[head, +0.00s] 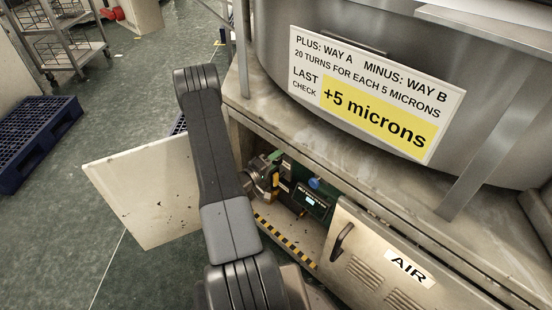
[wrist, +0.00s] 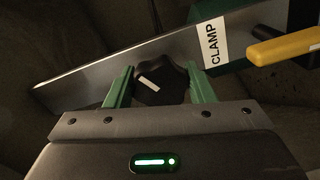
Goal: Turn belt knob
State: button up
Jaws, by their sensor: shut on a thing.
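A black lobed knob (wrist: 165,88) with a white mark sits in front of a grey metal plate (wrist: 110,68) in the wrist view. My gripper (wrist: 161,76) has its green fingers on either side of it and is shut on it. A white label reading CLAMP (wrist: 212,44) is on the plate, right of the knob. In the head view my gripper (head: 268,176) reaches into the open cabinet, and the knob cannot be made out there. A sign (head: 375,92) reads "PLUS: WAY A MINUS: WAY B", "20 turns for each 5 microns" and "Last check +5 microns".
A yellow-handled lever (wrist: 288,47) stands close right of the knob. A green box with a small display (head: 312,202) is inside the cabinet. The open door (head: 145,190) stands left; a closed AIR door (head: 395,265) is right. A blue pallet (head: 45,135) lies on the floor.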

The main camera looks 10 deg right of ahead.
dwell(0.3)
jog(key=o, duration=1)
jog(key=shift+a, duration=0.1)
jog(key=p+v, duration=0.2)
jog(key=v, duration=1.1)
jog(key=shift+s+a+f, duration=0.1)
jog(key=shift+s+a, duration=0.15)
jog(key=shift+d, duration=0.1)
jog(key=b+x, duration=0.2)
jog(key=x, duration=1.1)
jog(key=shift+w+d, duration=0.25)
jog(key=shift+d, duration=0.05)
jog(key=shift+a, duration=0.1)
